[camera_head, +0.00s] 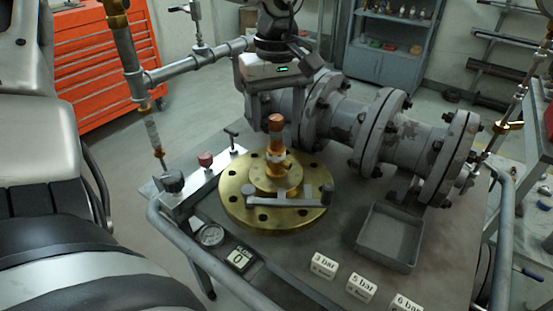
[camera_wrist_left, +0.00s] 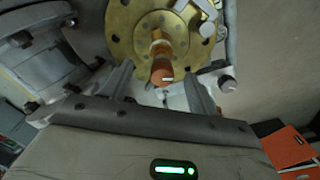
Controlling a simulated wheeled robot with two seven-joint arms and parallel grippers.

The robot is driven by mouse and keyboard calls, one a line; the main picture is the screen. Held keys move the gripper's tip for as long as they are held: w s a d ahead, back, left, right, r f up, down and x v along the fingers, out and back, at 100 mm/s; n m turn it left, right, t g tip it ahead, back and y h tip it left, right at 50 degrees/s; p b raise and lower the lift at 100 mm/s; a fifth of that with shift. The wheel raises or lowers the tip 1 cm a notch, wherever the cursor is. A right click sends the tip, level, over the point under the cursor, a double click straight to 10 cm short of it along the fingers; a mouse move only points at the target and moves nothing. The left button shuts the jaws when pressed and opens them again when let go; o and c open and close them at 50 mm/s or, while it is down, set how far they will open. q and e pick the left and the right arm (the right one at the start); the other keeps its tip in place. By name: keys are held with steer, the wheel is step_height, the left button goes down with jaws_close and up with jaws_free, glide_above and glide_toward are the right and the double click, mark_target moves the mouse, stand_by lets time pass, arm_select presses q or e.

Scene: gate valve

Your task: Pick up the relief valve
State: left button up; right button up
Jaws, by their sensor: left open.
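The relief valve (camera_head: 277,150), a small upright body with an orange-brown cap, stands on the round brass flange (camera_head: 240,207) on the bench. My left gripper (camera_head: 275,112) is above and behind it, with its fingers pointing down toward the cap. In the left wrist view the relief valve (camera_wrist_left: 162,66) shows between the two open fingers (camera_wrist_left: 160,85), near their tips. The jaws hold nothing, and I cannot tell whether a finger touches the valve. My right gripper is not in view.
A flat metal lever (camera_head: 275,202) lies across the flange in front of the valve. Large flanged pipework (camera_head: 340,115) stands close behind and right. An empty grey tray (camera_head: 390,238) and labelled blocks (camera_head: 361,287) are at the right front.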

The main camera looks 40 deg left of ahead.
mark_target(277, 137)
arm_select(q)
steer(key=shift+s+d+f+p, duration=0.1)
steer(key=shift+f+p, duration=0.05)
steer(key=shift+f, duration=1.2)
steer(key=shift+s+f+p, duration=0.1)
steer(key=shift+f+p, duration=0.05)
steer(key=shift+f, duration=1.2)
jaws_close()
